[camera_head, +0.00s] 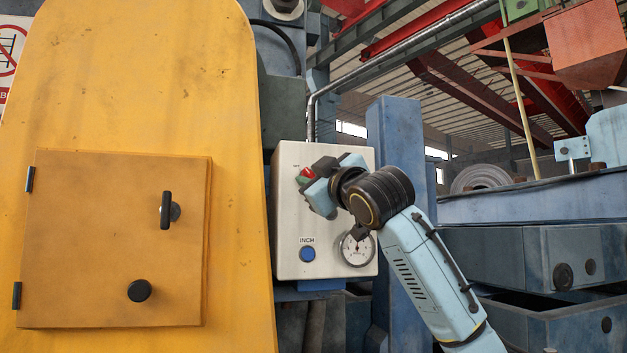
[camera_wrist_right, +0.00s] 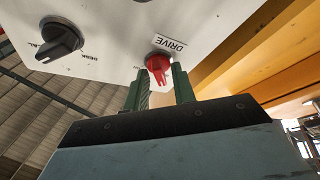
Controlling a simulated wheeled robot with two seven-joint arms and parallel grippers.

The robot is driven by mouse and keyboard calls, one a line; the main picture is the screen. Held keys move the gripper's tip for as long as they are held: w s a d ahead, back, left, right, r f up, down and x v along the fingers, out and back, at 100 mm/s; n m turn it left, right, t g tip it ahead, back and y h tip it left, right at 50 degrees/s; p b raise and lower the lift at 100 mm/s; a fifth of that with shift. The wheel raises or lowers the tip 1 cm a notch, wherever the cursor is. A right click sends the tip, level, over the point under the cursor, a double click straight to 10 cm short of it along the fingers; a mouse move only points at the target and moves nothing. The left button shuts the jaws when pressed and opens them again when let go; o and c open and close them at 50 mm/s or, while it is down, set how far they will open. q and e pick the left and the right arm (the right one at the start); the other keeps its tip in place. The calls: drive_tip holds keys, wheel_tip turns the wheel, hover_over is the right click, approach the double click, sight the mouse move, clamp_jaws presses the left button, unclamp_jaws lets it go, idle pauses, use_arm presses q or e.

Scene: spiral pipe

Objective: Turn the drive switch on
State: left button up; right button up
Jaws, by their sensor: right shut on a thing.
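The drive switch (camera_wrist_right: 158,66) is a red knob on the panel face, under a DRIVE label in the right wrist view. In the head view the red switch (camera_head: 307,173) shows at the upper left of the white control box (camera_head: 290,240). My right gripper (camera_wrist_right: 160,87) has one finger on each side of the red knob and is shut on it. In the head view my right gripper (camera_head: 309,184) reaches the box from the right and hides part of its upper face. My left gripper is not in view.
A black selector knob (camera_wrist_right: 60,40) sits beside the switch in the wrist view. A blue INCH button (camera_head: 308,254) and a round gauge (camera_head: 357,249) are lower on the box. A yellow machine cover (camera_head: 120,100) stands close on the left, a blue post (camera_head: 385,125) behind.

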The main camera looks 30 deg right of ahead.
drive_tip(key=m+h+b, duration=0.1)
drive_tip(key=m, duration=0.2)
drive_tip(key=m+h+b, duration=0.1)
drive_tip(key=m+h, duration=0.1)
drive_tip(key=m, duration=0.1)
drive_tip(key=m+h+b, duration=0.1)
drive_tip(key=m+b, duration=0.1)
drive_tip(key=m, duration=0.1)
drive_tip(key=shift+a+f+m+h, duration=0.2)
drive_tip(key=shift+m+h, duration=0.1)
drive_tip(key=shift+m, duration=0.1)
drive_tip(key=m+h, duration=0.1)
drive_tip(key=m, duration=0.1)
drive_tip(key=shift+r+m, duration=0.1)
drive_tip(key=shift+m, duration=0.3)
drive_tip(key=m+h, duration=0.1)
drive_tip(key=m, duration=0.1)
drive_tip(key=m+g+h, duration=0.1)
drive_tip(key=m+h, duration=0.1)
drive_tip(key=m, duration=0.1)
drive_tip(key=shift+w+a+r, duration=0.1)
drive_tip(key=shift+m+g+h+p, duration=0.35)
drive_tip(key=shift+m+g+h, duration=0.25)
drive_tip(key=shift+m, duration=0.95)
drive_tip(key=shift+m+g+h+p, duration=0.4)
drive_tip(key=shift+m+g, duration=0.4)
drive_tip(key=shift+m, duration=0.75)
drive_tip(key=o, duration=0.6)
drive_tip(key=shift+o, duration=0.2)
